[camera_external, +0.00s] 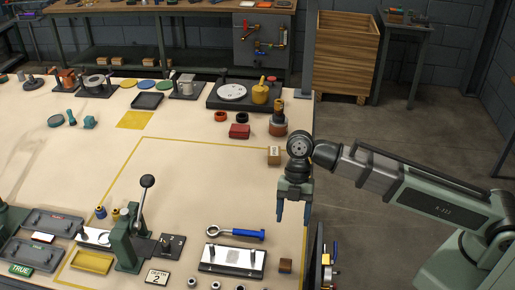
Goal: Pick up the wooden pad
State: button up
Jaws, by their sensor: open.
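Two small wooden pieces are in view, and I cannot tell for certain which is the wooden pad. One small brown wooden block (285,265) sits near the table's right front edge, right of a dark plate with a light top. Another wooden block (274,160) with a white label lies farther back, just left of my wrist. My gripper (293,213) points down near the table's right edge, between these two pieces in the picture. Its fingers are apart with nothing between them.
The dark plate with a light top (208,265) and a blue-handled tool (240,234) lie left of the front block. A lever press (125,240) stands farther left. A red block (239,131) lies toward the back. The table's middle (200,180) is clear.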

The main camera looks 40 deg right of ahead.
jog(key=a+r+n, duration=0.1)
jog(key=a, duration=0.1)
send_over(286, 261)
jog(key=w+d, duration=0.1)
notch_tip(286, 261, down, 8)
jog(key=shift+w+r, duration=0.15)
jog(key=shift+r, duration=0.05)
jog(key=shift+w+d+f+x, duration=0.1)
jog(key=shift+d+x, duration=0.05)
jog(key=shift+x, duration=0.7)
jog(key=shift+w+d+f+x, duration=0.1)
jog(key=shift+d+x, duration=0.05)
jog(key=shift+x, duration=0.75)
jog(key=shift+w+d+x, duration=0.1)
jog(key=shift+x, duration=0.75)
jog(key=c, duration=1.1)
jog(key=shift+r, duration=0.1)
